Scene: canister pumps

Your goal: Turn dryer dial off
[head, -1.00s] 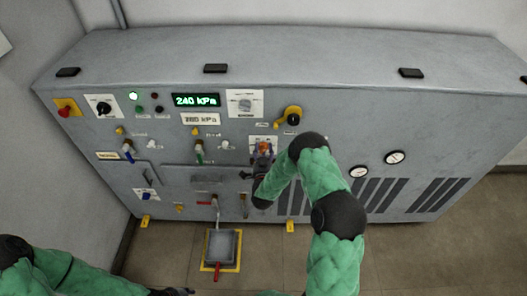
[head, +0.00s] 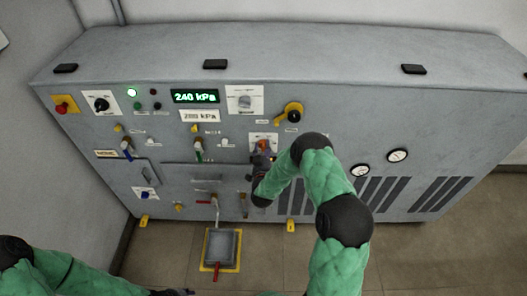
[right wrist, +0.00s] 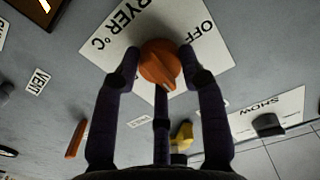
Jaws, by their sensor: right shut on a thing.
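The dryer dial (right wrist: 159,64) is an orange knob on a white card (right wrist: 208,42) lettered "DRYER °C" and "OFF". In the head view the dial (head: 263,144) shows small on the panel front, just above my right gripper (head: 262,158). In the right wrist view my right gripper (right wrist: 160,56) has its dark fingers on both sides of the dial, shut on it. The dial's ridge points toward the lower right of that view; its exact setting is unclear. My left gripper (head: 178,292) is barely visible at the bottom edge; its jaws cannot be made out.
The grey cabinet (head: 420,120) carries many controls. A yellow-and-black handle (head: 290,113) sits above right of the dial, and a grey knob (head: 245,102) above left. Two gauges (head: 397,155) are right of my arm. A pedal (head: 222,246) stands on the floor in front.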

